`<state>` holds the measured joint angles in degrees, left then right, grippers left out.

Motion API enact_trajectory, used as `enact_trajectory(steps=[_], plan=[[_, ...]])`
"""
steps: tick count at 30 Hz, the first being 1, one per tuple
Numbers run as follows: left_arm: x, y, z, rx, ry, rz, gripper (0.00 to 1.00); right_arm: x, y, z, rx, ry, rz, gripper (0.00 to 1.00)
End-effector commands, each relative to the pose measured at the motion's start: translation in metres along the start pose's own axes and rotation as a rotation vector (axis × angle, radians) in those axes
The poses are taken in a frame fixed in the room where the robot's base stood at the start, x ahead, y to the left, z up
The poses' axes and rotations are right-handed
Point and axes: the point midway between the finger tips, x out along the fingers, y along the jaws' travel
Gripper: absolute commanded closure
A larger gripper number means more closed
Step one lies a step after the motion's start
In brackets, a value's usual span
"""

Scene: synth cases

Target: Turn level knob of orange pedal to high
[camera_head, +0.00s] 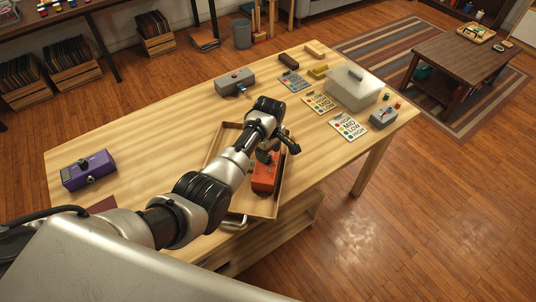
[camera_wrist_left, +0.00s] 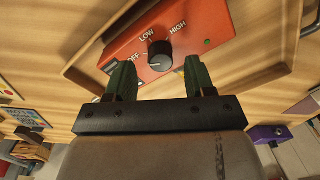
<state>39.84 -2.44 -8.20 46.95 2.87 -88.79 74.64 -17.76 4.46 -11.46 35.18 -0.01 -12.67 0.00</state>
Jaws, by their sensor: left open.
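The orange pedal (camera_head: 264,183) lies in a shallow wooden tray (camera_head: 215,152) on the table, partly hidden by my left arm. In the left wrist view the orange pedal (camera_wrist_left: 200,32) shows OFF, LOW and HIGH around a black level knob (camera_wrist_left: 159,54). My left gripper (camera_wrist_left: 158,82) is open, with one dark green finger on each side just below the knob in the picture. I cannot tell whether either finger touches the pedal. My right gripper is in neither view.
A purple pedal (camera_head: 89,170) stands at the table's left. A grey pedal (camera_head: 235,82) is behind the tray. Printed cards (camera_head: 348,127), a translucent box (camera_head: 352,88) and another grey pedal (camera_head: 383,118) are at the right. The table between purple pedal and tray is mostly clear.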

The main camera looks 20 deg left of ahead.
Motion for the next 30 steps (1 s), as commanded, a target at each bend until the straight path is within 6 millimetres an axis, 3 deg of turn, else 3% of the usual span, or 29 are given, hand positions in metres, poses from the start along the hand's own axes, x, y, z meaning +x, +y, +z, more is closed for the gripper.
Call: enact_trajectory(steps=[6,15,25,30], plan=[[0.019,0.0,0.0,0.0,0.001,0.001,0.46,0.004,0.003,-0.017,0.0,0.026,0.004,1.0],[0.021,0.0,0.0,0.0,0.001,0.001,0.46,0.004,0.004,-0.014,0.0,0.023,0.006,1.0],[0.021,0.0,0.0,0.0,0.001,0.001,0.96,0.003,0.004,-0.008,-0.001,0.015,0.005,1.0],[0.021,0.0,0.0,0.008,0.001,0.001,0.96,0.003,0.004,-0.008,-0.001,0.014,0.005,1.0]])
